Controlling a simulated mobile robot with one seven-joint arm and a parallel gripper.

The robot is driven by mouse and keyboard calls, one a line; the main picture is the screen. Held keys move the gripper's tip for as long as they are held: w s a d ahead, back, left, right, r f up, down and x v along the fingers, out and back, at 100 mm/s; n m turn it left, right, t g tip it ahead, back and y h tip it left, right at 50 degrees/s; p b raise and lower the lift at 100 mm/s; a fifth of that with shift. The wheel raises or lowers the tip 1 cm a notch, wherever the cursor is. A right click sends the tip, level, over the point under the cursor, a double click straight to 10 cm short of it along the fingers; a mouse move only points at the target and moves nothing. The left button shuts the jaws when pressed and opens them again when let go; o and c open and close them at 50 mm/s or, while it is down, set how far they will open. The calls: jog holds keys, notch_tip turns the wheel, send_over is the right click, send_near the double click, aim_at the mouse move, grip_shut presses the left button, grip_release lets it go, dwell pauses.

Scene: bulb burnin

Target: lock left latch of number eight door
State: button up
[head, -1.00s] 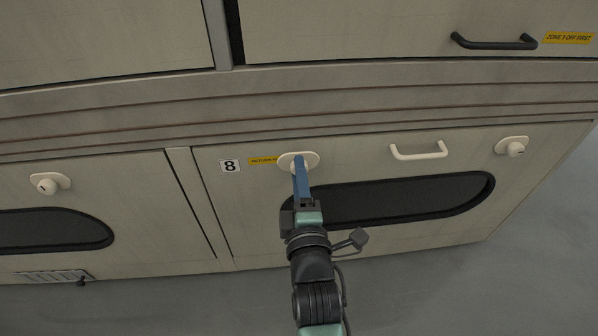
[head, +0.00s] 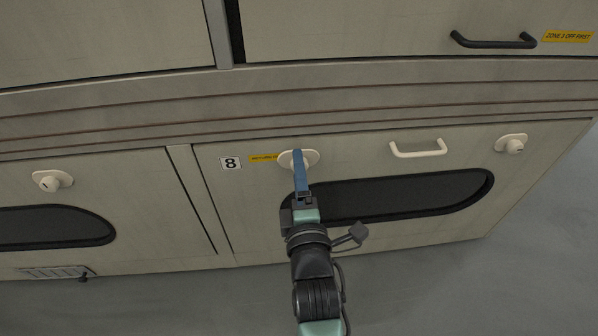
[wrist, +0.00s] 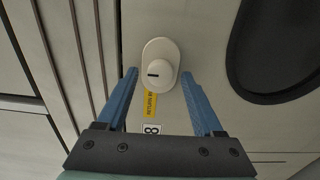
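The number eight door (head: 245,205) is a beige panel with a small "8" label (head: 231,163) at its upper left. Its left latch (head: 312,157) is a cream oval plate with a round knob, partly hidden behind my fingers in the head view. The wrist view shows the latch (wrist: 157,72) whole, with a dark slot on the knob. My gripper (head: 298,153) has two blue fingers. In the wrist view my gripper (wrist: 159,72) is open, one finger on each side of the knob, with visible gaps. Contact is not apparent.
A cream handle (head: 418,150) and a right latch (head: 511,144) are on the same door. A dark window (head: 400,197) lies below. A neighbouring door with its own latch (head: 52,181) is at left. A dark handle (head: 493,41) is on the panel above.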

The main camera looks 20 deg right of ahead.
jog(key=shift+s, duration=0.1)
jog(key=p+v, duration=0.4)
jog(key=v, duration=0.8)
jog(key=shift+s+p, duration=0.35)
jog(key=shift+a, duration=0.15)
